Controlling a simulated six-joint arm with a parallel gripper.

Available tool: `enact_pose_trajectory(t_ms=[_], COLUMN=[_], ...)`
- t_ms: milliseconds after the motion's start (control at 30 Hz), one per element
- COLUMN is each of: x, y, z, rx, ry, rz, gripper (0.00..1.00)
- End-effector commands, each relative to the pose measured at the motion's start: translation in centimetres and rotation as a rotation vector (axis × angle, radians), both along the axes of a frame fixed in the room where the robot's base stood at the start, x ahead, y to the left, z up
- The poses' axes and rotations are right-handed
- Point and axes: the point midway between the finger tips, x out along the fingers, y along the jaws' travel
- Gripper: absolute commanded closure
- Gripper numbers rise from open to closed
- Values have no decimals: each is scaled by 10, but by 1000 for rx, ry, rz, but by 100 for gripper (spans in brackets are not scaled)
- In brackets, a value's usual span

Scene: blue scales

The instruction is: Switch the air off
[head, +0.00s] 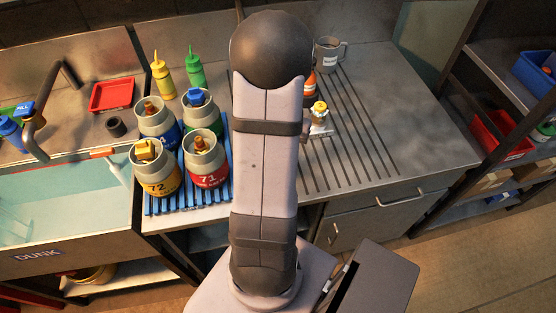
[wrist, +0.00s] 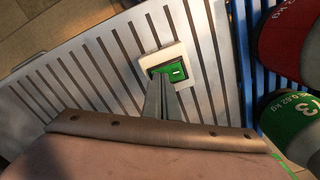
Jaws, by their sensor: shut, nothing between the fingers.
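A green rocker switch (wrist: 176,71) with a small white mark sits in a white square housing (wrist: 179,50) on the ribbed metal worktop. My gripper (wrist: 161,82) is shut and empty, and its fingertips overlap the lower left part of the switch in the wrist view. I cannot tell whether they touch it. The fingers hide part of the rocker, and its tilt is not clear. In the head view my arm hides the gripper and the switch.
Red (head: 205,165), yellow (head: 155,170), blue (head: 160,124) and green (head: 204,112) cylinders stand on a blue slatted rack (head: 160,206) left of my arm. A small yellow-topped white item (head: 320,108), an orange cone (head: 310,86) and a mug (head: 327,54) stand to the right. The ribbed worktop (head: 380,140) is clear further right.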

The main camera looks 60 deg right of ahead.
Motion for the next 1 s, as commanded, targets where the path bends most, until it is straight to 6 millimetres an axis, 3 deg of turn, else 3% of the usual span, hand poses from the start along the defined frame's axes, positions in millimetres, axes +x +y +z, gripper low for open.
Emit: enact_pose_trajectory(t_ms=[1000], x=[0], y=[0], z=[69], rx=[-1], ry=[0], rz=[0], gripper=[100])
